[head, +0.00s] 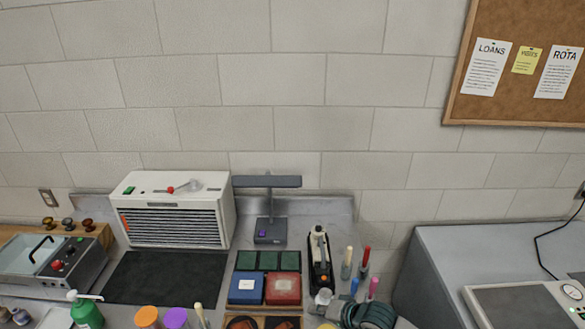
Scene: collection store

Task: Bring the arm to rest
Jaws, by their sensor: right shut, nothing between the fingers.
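Neither of my grippers can be made out in the head view, and no arm of mine shows clearly. The grey counter (345,215) fills the lower middle of the picture. A black upright press-like tool (320,262) with a pale top stands on it, right of centre. A blue box (247,288) and a red box (283,288) sit side by side on it.
A white slatted unit (175,222) stands behind a dark mat (165,277). A grey lamp-like stand (270,228) is near the wall. A green bottle (86,313), a dark coil (370,314) and several markers crowd the front. The right-hand grey worktop (480,250) has free room.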

